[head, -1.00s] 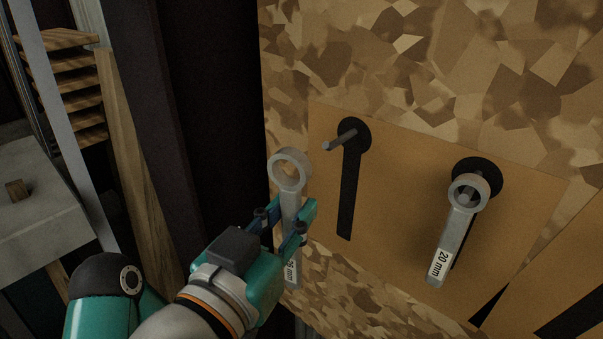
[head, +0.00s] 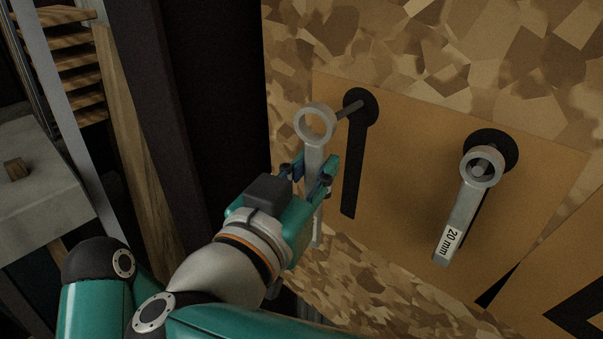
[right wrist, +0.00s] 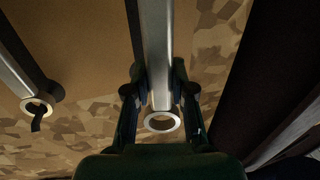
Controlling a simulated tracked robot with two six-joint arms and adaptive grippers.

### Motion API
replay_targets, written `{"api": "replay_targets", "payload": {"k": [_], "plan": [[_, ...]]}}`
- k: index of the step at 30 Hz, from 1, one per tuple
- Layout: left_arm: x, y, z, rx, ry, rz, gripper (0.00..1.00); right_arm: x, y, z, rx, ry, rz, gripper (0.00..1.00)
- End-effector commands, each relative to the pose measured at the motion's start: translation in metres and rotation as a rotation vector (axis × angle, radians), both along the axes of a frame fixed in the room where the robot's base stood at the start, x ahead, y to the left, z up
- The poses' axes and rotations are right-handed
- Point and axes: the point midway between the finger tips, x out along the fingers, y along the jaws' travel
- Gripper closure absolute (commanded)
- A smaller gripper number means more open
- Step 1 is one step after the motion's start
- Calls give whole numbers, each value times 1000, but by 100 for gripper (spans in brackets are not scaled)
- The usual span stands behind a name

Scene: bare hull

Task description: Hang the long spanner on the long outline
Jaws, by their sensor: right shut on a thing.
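My right gripper (head: 304,176) is shut on the shaft of a grey ring spanner (head: 314,122), held upright with its ring at the top. The spanner also shows between the fingers in the right wrist view (right wrist: 155,50). The ring is just left of a bare peg (head: 348,108), whose tip appears close to the ring's right edge; I cannot tell the gap in depth. The peg stands at the head of a black spanner outline (head: 353,170) on a tan board. My left gripper is not in view.
Another spanner, marked 20 mm (head: 463,208), hangs on a peg over the right outline. The tan board (head: 405,200) is clear between the two outlines. A dark post (head: 210,100) stands left of the board. A black outline (head: 580,320) shows at lower right.

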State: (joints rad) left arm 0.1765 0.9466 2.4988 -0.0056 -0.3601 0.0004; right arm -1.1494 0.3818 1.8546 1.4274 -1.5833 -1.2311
Motion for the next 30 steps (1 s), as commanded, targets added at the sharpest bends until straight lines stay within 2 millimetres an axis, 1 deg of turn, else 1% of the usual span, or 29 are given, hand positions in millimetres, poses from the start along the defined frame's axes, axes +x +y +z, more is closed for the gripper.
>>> {"api": "replay_targets", "payload": {"k": [24,30], "plan": [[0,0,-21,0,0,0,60,40,-30,-4,2,-2,-3,100],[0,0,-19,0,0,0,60,47,-35,-7,0,-2,-1,100]]}}
